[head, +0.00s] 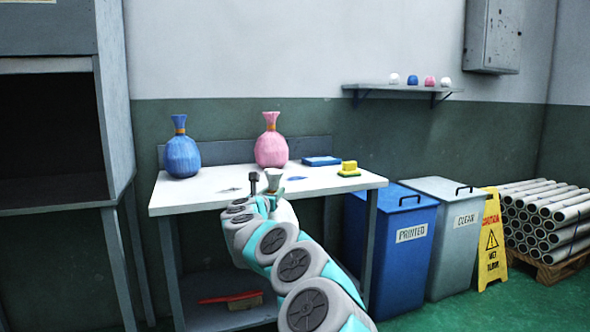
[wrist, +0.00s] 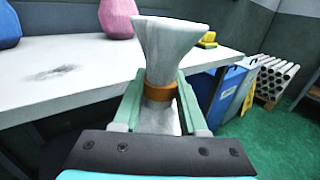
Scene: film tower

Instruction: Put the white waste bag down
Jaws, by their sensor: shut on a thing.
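The white waste bag shows in the wrist view (wrist: 170,50), with its flared top above an orange band. My gripper (wrist: 160,92) is shut on its neck, one green finger on each side. In the head view the top of the white bag (head: 273,178) shows at the end of my arm, by the front edge of the white table (head: 215,200). My arm hides most of the bag's body there. I cannot tell whether the bag touches the table.
A blue bag (head: 182,152) and a pink bag (head: 271,146) stand at the table's back. A blue flat item (head: 322,161) and a yellow-green sponge (head: 348,169) lie right. Blue (head: 402,246) and grey bins (head: 452,245) and a caution sign (head: 492,240) stand right of the table.

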